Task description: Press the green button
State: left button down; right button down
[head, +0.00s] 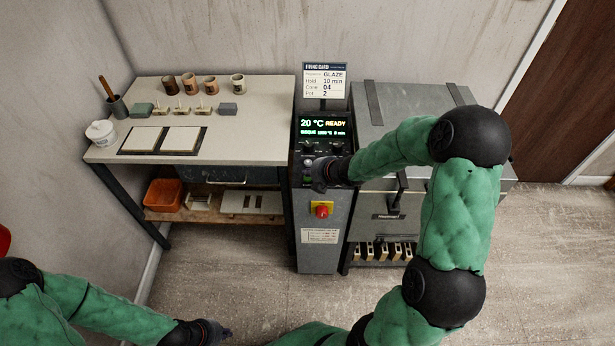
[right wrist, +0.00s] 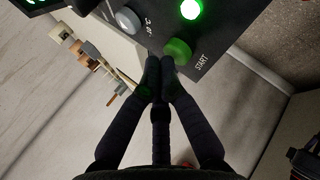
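The green button (right wrist: 177,50) is on the dark control panel, beside the word START in the right wrist view. My right gripper (right wrist: 162,62) has its two fingertips together, with nothing seen between them. The tips are right at the lower edge of the button; I cannot tell whether they touch it.
A lit green lamp (right wrist: 190,9) and a grey button (right wrist: 128,20) are close to the green button. A red knob (head: 322,210) on a yellow plate is below the panel. A worktable (head: 250,130) stands left, a grey kiln (head: 385,105) right.

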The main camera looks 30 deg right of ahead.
jog(key=shift+f, duration=0.2)
jog(key=shift+r, duration=0.1)
dwell(0.4)
jog(key=shift+r+p, duration=0.65)
jog(key=shift+r, duration=0.15)
notch_tip(320, 180, up, 5)
jog(key=p, duration=0.4)
jog(key=shift+p, duration=0.35)
dwell(0.4)
